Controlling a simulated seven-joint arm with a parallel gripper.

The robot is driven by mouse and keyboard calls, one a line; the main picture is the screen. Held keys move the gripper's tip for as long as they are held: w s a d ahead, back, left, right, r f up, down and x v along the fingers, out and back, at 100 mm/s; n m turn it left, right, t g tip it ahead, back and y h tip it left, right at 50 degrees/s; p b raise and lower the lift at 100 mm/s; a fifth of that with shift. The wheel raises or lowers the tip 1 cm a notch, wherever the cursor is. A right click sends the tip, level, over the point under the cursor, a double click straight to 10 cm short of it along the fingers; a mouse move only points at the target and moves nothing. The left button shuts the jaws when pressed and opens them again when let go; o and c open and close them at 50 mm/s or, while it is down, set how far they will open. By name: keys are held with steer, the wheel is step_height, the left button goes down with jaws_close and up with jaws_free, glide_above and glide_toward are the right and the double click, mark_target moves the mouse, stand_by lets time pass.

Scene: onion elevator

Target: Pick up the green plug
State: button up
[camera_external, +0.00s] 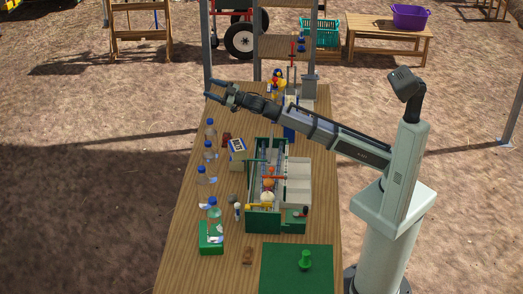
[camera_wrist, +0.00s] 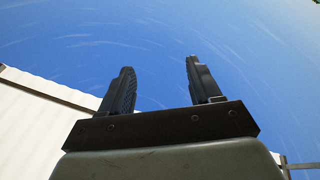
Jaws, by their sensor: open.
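The green plug (camera_external: 305,259) stands on the flat green mat (camera_external: 275,280) at the near right of the table, in the external view. It looks like a small upright peg with a wider top. My gripper (camera_external: 211,89) is at the far left end of the table, raised above it and far from the plug. Its fingers (camera_wrist: 160,85) are apart with nothing between them. The wrist view looks up at the sky and does not show the plug.
The wooden table (camera_external: 184,230) holds a green-framed machine (camera_external: 264,222) in the middle. Several water bottles (camera_external: 203,180) line the left side, and one bottle stands on a green block (camera_external: 211,246). A small brown block (camera_external: 247,256) lies left of the mat.

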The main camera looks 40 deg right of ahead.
steer(key=s+a+f+g+h, duration=0.1)
steer(key=s+a+f+g, duration=0.15)
steer(key=s, duration=0.35)
steer(key=s+a+f+g, duration=0.1)
steer(key=s+a+f, duration=0.3)
steer(key=s, duration=0.1)
steer(key=s+a+f+g+h, duration=0.1)
steer(key=s+a+f, duration=0.25)
steer(key=s, duration=0.25)
steer(key=n+g+h, duration=0.5)
steer(key=g+h, duration=0.2)
steer(key=g, duration=0.6)
glide_toward(304, 265)
steer(key=shift+t+x, duration=0.25)
steer(key=shift+x, duration=0.85)
steer(key=shift+w+a+f, duration=0.1)
steer(key=shift+x, duration=2.5)
steer(key=shift+c, duration=0.2)
